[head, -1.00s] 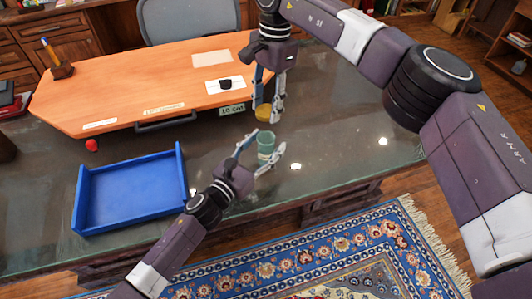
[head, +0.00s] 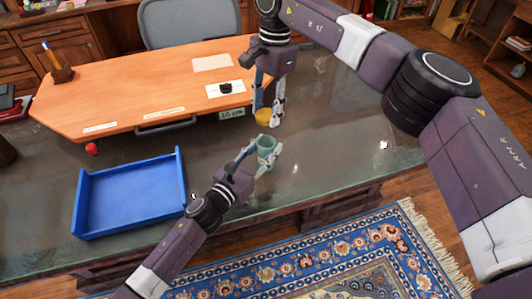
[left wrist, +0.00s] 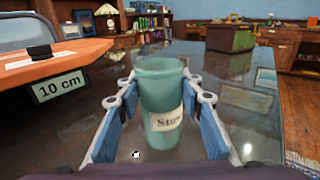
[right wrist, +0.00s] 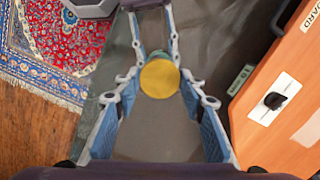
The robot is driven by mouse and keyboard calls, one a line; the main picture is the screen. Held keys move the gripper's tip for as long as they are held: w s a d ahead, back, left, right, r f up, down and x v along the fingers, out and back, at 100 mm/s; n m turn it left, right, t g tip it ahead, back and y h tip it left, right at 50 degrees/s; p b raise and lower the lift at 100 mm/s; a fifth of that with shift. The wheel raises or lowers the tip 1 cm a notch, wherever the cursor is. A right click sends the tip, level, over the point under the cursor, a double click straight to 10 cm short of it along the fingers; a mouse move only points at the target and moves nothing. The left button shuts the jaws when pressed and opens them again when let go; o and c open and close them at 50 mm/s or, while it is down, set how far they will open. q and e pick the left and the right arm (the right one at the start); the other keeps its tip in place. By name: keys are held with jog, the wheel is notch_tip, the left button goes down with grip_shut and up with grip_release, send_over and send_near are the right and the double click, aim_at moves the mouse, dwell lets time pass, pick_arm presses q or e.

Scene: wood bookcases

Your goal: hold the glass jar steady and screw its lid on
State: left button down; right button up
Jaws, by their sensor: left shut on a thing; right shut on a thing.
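The glass jar (head: 266,145) is a green-tinted, upright cylinder with an open top. In the left wrist view the jar (left wrist: 162,100) bears a pale label, partly readable. My left gripper (head: 268,151) is shut on its sides. The yellow round lid (head: 263,116) is gripped by my right gripper (head: 265,108), beyond the jar in the head view and apart from its rim. In the right wrist view the lid (right wrist: 160,78) lies between the fingertips, and the left gripper's fingers show past it. The jar is mostly hidden there.
A blue tray (head: 130,195) sits on the dark glossy desk, left of the jar. An orange board (head: 150,90) with a "10 cm" tag (head: 231,113) lies behind the grippers. A small red object (head: 92,149) lies near the tray. The desk right of the jar is clear.

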send_near(266, 154)
jog(key=shift+w+a+f, duration=0.15)
jog(key=shift+w+f, duration=0.15)
jog(key=shift+w, duration=0.15)
jog(key=shift+w+a+f, duration=0.2)
jog(key=shift+w+f, duration=0.1)
jog(key=shift+w, duration=0.15)
jog(key=shift+f, duration=0.85)
jog(key=shift+f, duration=0.6)
